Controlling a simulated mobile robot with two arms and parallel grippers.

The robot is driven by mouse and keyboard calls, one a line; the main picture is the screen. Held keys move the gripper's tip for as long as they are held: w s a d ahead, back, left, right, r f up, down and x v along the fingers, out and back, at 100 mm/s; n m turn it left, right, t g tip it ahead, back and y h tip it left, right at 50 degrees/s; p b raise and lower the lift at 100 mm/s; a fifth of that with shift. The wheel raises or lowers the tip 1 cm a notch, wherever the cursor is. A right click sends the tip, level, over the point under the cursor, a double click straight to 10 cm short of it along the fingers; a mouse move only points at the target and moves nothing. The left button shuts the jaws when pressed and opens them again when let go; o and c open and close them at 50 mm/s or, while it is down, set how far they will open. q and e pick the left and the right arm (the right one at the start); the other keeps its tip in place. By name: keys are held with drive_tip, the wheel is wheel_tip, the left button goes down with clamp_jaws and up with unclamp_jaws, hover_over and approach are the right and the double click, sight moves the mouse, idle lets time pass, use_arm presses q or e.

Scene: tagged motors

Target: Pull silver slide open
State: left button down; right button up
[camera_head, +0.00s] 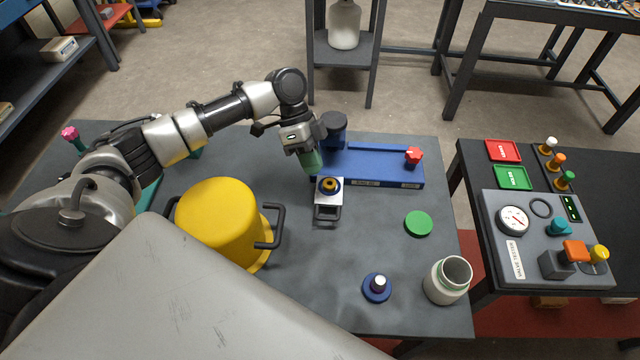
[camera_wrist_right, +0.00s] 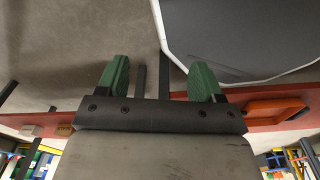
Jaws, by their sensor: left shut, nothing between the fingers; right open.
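The silver slide (camera_head: 329,197) is a small metal block with a dark handle at its front and a yellow-orange round part on top. It sits at the front left of a blue fixture (camera_head: 375,170) on the grey table. My left gripper (camera_head: 312,170), with green fingers, points down just behind and left of the slide. Its fingers are shut and empty, and I cannot tell whether they touch the slide. My right gripper (camera_wrist_right: 158,82) shows only in the right wrist view; its green fingers are apart with nothing between them.
A yellow pot (camera_head: 215,220) with dark handles stands left of the slide. A green disc (camera_head: 418,223), a blue knobbed base (camera_head: 377,288) and a white jar (camera_head: 446,281) are to the right. The table before the slide is clear.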

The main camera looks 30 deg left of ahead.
sight(326, 218)
use_arm(q)
drive_tip(key=x, duration=0.2)
drive_tip(key=p+x, duration=0.1)
drive_tip(key=x, duration=0.1)
drive_tip(key=shift+s+d, duration=0.15)
drive_tip(key=shift+d, duration=0.35)
drive_tip(key=x, duration=0.3)
drive_tip(key=shift+s+f+p, duration=0.1)
drive_tip(key=shift+f+p, duration=0.25)
drive_tip(key=shift+f, duration=0.05)
drive_tip(key=shift+s+d+f, duration=0.15)
drive_tip(key=shift+d+f, duration=0.1)
drive_tip(key=shift+f, duration=0.3)
use_arm(e)
drive_tip(key=shift+w+d+r, duration=0.1)
drive_tip(key=shift+w+r, duration=0.05)
drive_tip(key=shift+r, duration=0.35)
drive_tip(key=shift+w+d+r, duration=0.1)
drive_tip(key=shift+w+r, duration=0.05)
drive_tip(key=shift+r, duration=0.3)
drive_tip(key=shift+d, duration=0.1)
